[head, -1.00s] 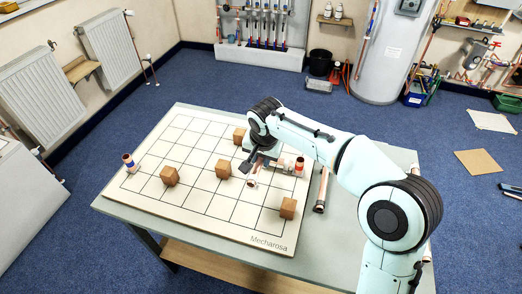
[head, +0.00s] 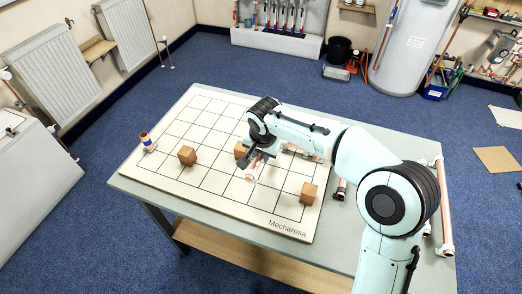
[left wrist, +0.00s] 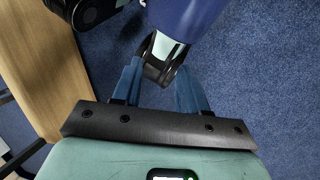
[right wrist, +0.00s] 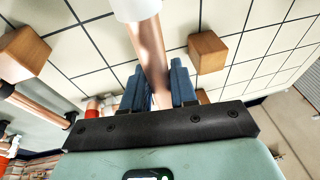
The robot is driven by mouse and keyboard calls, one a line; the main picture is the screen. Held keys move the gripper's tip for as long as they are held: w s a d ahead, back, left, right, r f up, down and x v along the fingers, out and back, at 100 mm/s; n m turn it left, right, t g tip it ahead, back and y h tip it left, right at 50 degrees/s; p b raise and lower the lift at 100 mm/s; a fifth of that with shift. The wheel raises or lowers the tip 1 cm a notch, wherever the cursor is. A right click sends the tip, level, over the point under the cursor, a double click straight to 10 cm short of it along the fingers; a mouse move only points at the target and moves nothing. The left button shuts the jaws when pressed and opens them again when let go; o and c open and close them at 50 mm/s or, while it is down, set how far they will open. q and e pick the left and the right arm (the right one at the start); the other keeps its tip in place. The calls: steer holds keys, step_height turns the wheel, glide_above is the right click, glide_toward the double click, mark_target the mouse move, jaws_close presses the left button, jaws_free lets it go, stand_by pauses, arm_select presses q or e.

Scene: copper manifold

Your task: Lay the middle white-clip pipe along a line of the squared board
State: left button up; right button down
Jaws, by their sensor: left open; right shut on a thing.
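My right gripper (head: 258,158) is over the middle of the squared board (head: 215,181). In the right wrist view its fingers (right wrist: 158,88) are shut on a copper pipe (right wrist: 147,48) with a white clip (right wrist: 134,8) at its far end. The white clip also shows below the gripper in the head view (head: 251,173). I cannot tell whether the pipe touches the board; its other end is hidden by the gripper. My left gripper (left wrist: 158,88) is open, with no task object between its fingers, and is out of the head view.
Wooden cubes stand on the board at left (head: 187,155), beside the right gripper (head: 240,149) and at front right (head: 308,193). A blue-marked copper piece (head: 147,141) is at the board's left edge. More pipes (head: 341,190) lie right of the board. The board's front left is clear.

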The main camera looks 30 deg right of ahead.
mark_target(261, 170)
arm_select(q)
steer(key=shift+w+f+t+b, duration=0.15)
steer(key=shift+w+f+b, duration=0.25)
steer(key=shift+f+b, duration=0.5)
steer(key=shift+w+f+t+b, duration=0.15)
steer(key=shift+w+f+b, duration=0.25)
steer(key=shift+f+b, duration=0.5)
arm_select(e)
steer(key=shift+f, duration=2.65)
arm_select(q)
steer(key=shift+r, duration=0.15)
steer(key=shift+f+b, duration=0.4)
arm_select(e)
steer(key=shift+f, duration=0.4)
steer(key=c, duration=0.8)
jaws_free()
arm_select(q)
steer(key=shift+r, duration=0.1)
arm_select(e)
steer(key=shift+r, duration=0.3)
step_height(261, 170, up, 8)
steer(key=p, duration=0.7)
steer(key=shift+r, duration=0.25)
arm_select(q)
step_height(261, 170, up, 6)
steer(key=s+g, duration=0.1)
steer(key=s, duration=0.1)
steer(key=shift+f, duration=0.2)
